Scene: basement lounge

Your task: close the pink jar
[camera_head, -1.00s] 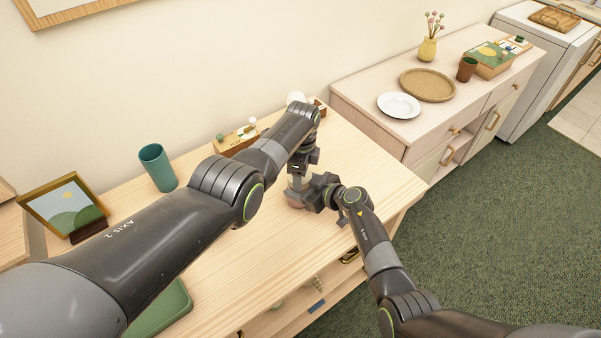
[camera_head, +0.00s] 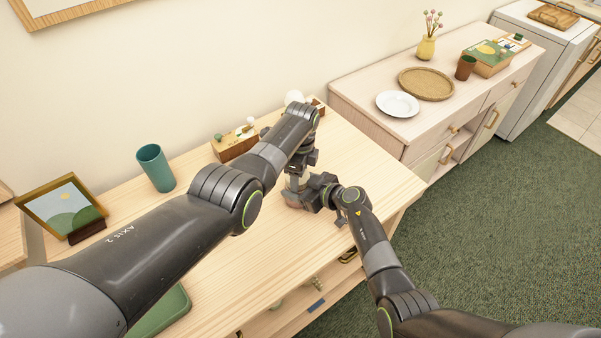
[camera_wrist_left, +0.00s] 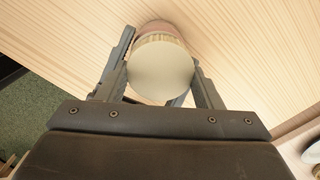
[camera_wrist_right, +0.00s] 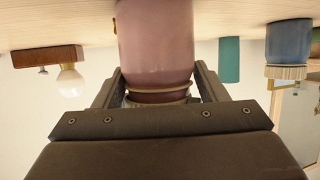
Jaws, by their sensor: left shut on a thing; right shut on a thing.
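The pink jar (camera_wrist_right: 155,42) stands upright on the wooden table, mostly hidden by my arms in the head view. My right gripper (camera_wrist_right: 158,92) is shut on the jar near its neck, from the side. A round cream lid (camera_wrist_left: 160,70) with a ribbed edge is over the jar's mouth in the left wrist view, with some pink (camera_wrist_left: 160,27) showing past it. My left gripper (camera_head: 300,172) is above the jar, its fingers on both sides of the lid, shut on it. I cannot tell whether the lid is fully seated.
On the table (camera_head: 240,265) are a teal cup (camera_head: 156,168), a picture frame (camera_head: 62,208), a wooden box (camera_head: 236,143) and a green tray (camera_head: 165,312). A blue jar (camera_wrist_right: 289,40) shows in the right wrist view. A sideboard (camera_head: 375,128) stands to the right.

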